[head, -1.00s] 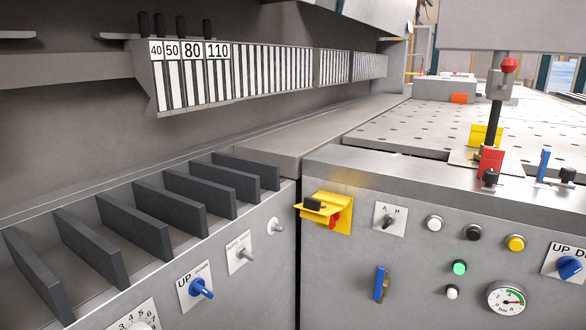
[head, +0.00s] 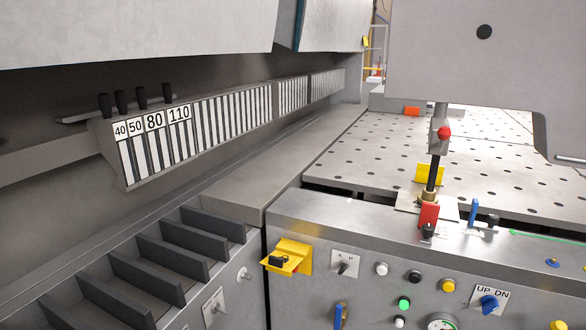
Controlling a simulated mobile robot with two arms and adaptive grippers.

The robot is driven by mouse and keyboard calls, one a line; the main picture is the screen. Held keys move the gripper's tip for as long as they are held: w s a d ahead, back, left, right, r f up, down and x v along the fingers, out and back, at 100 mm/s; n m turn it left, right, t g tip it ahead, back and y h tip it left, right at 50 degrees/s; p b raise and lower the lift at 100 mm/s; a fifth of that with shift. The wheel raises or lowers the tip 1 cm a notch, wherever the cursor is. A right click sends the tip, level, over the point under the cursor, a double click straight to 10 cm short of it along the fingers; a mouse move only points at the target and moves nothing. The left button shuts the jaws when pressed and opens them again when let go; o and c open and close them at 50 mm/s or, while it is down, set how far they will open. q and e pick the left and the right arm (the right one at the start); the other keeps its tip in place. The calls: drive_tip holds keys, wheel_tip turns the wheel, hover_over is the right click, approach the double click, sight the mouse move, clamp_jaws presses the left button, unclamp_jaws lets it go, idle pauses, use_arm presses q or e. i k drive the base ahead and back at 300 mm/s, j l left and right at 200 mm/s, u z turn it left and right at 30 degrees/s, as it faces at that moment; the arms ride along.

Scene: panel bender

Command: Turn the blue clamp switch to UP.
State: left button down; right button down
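A blue rotary switch (head: 489,303) sits on a white plate marked UP and DN at the lower right of the front panel in the head view. Its knob is too small to tell which mark it points to. No label naming it as the clamp switch is readable. Neither of my grippers is in view.
The grey front panel carries a yellow switch (head: 287,257), an A/H selector (head: 344,264), several push buttons and a partly cut-off gauge (head: 442,323). A black post with a red knob (head: 444,132) and a blue lever (head: 473,212) stand above it. The perforated table (head: 350,150) is largely clear.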

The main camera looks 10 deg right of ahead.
sight(490, 303)
drive_tip(key=z, duration=1.5)
drive_tip(key=k+j+u, duration=0.1)
drive_tip(key=j+u, duration=0.15)
drive_tip(key=u, duration=0.15)
